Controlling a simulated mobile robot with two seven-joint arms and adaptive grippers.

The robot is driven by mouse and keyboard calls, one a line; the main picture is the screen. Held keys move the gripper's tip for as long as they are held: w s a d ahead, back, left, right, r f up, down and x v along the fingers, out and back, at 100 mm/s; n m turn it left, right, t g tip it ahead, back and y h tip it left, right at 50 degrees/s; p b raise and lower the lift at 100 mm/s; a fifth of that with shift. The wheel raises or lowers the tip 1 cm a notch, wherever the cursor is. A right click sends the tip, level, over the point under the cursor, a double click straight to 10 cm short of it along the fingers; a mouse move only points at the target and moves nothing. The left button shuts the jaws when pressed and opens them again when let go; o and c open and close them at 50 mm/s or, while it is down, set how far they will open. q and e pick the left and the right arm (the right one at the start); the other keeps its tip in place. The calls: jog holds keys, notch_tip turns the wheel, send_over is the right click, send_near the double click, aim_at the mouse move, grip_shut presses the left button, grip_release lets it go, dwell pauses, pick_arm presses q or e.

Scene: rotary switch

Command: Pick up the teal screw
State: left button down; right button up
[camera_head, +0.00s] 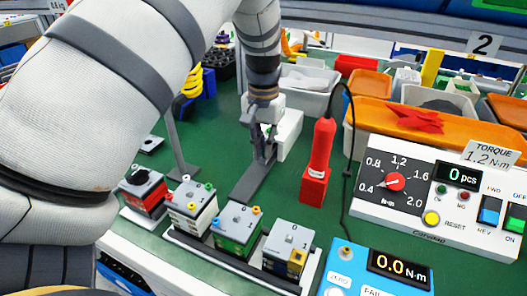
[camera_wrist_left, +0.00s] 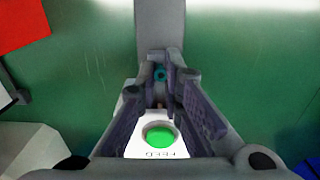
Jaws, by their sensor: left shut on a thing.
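The teal screw (camera_wrist_left: 160,73) shows in the left wrist view, between the fingertips, above a grey strip. My left gripper (camera_wrist_left: 160,88) is shut on it. In the head view my left gripper (camera_head: 264,150) points down beside a white feeder (camera_head: 290,134); the screw is too small or hidden there. In the wrist view a green button (camera_wrist_left: 160,138) on the white feeder lies below, seen between the fingers. My right gripper is not in view.
Several switch blocks stand in a front row, including one with a yellow part (camera_head: 297,258). A red screwdriver (camera_head: 320,150) stands in a red holder right of the gripper. A torque panel (camera_head: 440,190) and a blue meter (camera_head: 365,278) are at the right. Green table (camera_head: 225,125) shows between.

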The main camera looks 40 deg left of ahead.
pick_arm(q)
notch_tip(320, 180, up, 3)
jog(key=s+d+r+p, duration=0.2)
jog(key=s+d+r, duration=0.2)
jog(key=s+r, duration=0.6)
jog(key=s, duration=0.3)
jog(key=shift+s+d, duration=0.15)
jog(key=shift+s, duration=0.05)
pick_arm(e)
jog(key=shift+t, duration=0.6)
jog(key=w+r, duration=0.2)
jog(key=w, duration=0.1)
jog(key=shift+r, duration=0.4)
pick_arm(q)
notch_tip(320, 180, up, 3)
jog(key=shift+f, duration=0.2)
